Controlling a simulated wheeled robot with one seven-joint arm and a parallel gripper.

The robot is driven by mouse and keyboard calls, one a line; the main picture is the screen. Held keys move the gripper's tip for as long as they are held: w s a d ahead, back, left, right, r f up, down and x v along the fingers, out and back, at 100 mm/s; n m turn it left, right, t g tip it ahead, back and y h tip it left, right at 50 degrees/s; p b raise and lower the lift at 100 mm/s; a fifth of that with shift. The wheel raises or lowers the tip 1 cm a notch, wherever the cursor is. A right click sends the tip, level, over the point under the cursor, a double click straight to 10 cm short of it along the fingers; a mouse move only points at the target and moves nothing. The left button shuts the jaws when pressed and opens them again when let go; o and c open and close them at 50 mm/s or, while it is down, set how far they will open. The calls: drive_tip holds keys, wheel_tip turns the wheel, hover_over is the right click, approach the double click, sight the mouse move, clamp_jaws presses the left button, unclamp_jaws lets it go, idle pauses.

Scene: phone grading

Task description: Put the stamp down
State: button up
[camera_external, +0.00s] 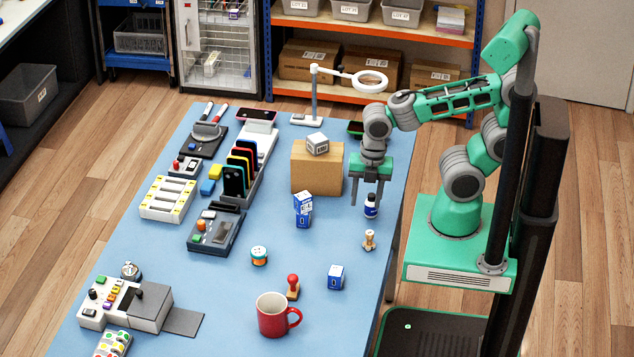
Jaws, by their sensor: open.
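A stamp with a round red knob and a tan base (293,287) stands upright on the blue table (215,285), just behind the red mug. My gripper (366,203) points down over the right part of the table, behind and to the right of the stamp and well apart from it. Its two fingers are spread and hold nothing that I can see. A small dark blue bottle with a white label (371,207) shows at the right finger; I cannot tell whether they touch.
A red mug (271,317), a small blue box (336,278) and a small tan figure-like piece (369,240) stand near the stamp. A cardboard box (317,170) and a taller blue box (303,210) stand left of my gripper. The table's front middle-left is clear.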

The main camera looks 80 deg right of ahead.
drive_tip(key=w+d+r+m+t, duration=0.1)
drive_tip(key=w+d+m, duration=0.1)
drive_tip(key=m, duration=0.7)
drive_tip(key=w+d+r+m+t, duration=0.1)
drive_tip(key=d+m, duration=0.3)
drive_tip(key=m, duration=0.6)
drive_tip(key=shift+w+r+m, duration=0.2)
drive_tip(key=shift+w+m, duration=0.1)
drive_tip(key=shift+w, duration=0.2)
